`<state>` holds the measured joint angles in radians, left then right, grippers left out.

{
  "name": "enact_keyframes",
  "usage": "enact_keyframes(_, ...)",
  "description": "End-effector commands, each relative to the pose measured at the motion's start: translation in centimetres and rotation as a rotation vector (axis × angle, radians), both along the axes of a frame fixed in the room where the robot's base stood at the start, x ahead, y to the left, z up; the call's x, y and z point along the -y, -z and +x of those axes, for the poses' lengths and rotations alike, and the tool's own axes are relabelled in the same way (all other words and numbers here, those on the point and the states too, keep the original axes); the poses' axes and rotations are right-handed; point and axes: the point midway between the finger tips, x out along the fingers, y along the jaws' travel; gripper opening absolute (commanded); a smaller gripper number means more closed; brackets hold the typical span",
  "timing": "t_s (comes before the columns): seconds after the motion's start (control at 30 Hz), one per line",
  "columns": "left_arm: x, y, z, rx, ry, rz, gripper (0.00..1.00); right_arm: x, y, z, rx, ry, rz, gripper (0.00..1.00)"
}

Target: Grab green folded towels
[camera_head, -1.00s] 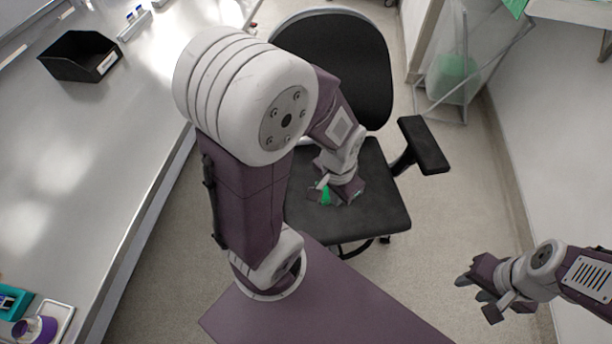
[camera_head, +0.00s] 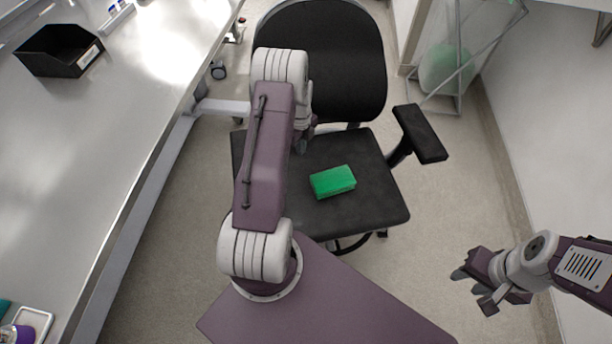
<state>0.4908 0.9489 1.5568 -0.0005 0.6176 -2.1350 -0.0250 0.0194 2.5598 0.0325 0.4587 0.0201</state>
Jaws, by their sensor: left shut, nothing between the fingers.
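A green folded towel (camera_head: 332,181) lies flat on the black chair seat (camera_head: 375,205), right of the seat's middle. Nothing touches it from above. My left arm stands in front of the chair and covers the seat's left part. My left gripper (camera_head: 301,146) is partly hidden behind that arm, over the back left of the seat, apart from the towel; it is shut and empty. My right gripper (camera_head: 472,290) is at the lower right over the floor, far from the chair, with its fingers spread apart and nothing between them.
A long metal bench (camera_head: 75,160) runs along the left with a black bin (camera_head: 60,52) on it. The chair's armrest (camera_head: 420,133) sticks out right of the seat. A wire-frame stand (camera_head: 445,70) with a green bag is at the back right. Floor is clear right of the chair.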

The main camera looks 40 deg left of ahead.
Motion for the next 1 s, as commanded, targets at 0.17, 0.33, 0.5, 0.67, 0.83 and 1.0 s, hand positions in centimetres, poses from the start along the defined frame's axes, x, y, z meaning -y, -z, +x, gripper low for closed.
enact_keyframes(0.17, -1.0, 1.0, -1.2, -0.017, -0.036, -0.009, 0.0, 0.0, 0.2, 0.0, 0.0, 0.0, 0.0, 0.36)
enact_keyframes(0.33, -0.9, 2.5, -1.2, -0.018, -0.035, -0.01, 0.0, 0.0, 0.4, 0.0, 0.0, 0.0, 0.0, 0.36)
enact_keyframes(0.5, -0.8, 6.2, -1.3, -0.02, -0.034, -0.011, 0.0, 0.0, 0.9, 0.0, 0.0, 0.0, 0.0, 0.36)
enact_keyframes(0.67, -0.8, 9.7, -1.3, -0.019, -0.034, -0.01, 0.0, 0.0, 1.4, 0.0, 0.0, 0.0, 0.0, 0.36)
enact_keyframes(0.83, 0.9, 10.8, -1.2, -0.018, -0.029, -0.009, 0.0, 0.0, 1.1, 0.0, 0.0, 0.0, 0.0, 0.36)
enact_keyframes(1.0, 2.7, 10.9, -1.3, -0.017, -0.033, -0.009, 0.0, 0.0, 0.9, 0.0, 0.0, 0.0, 0.0, 0.36)
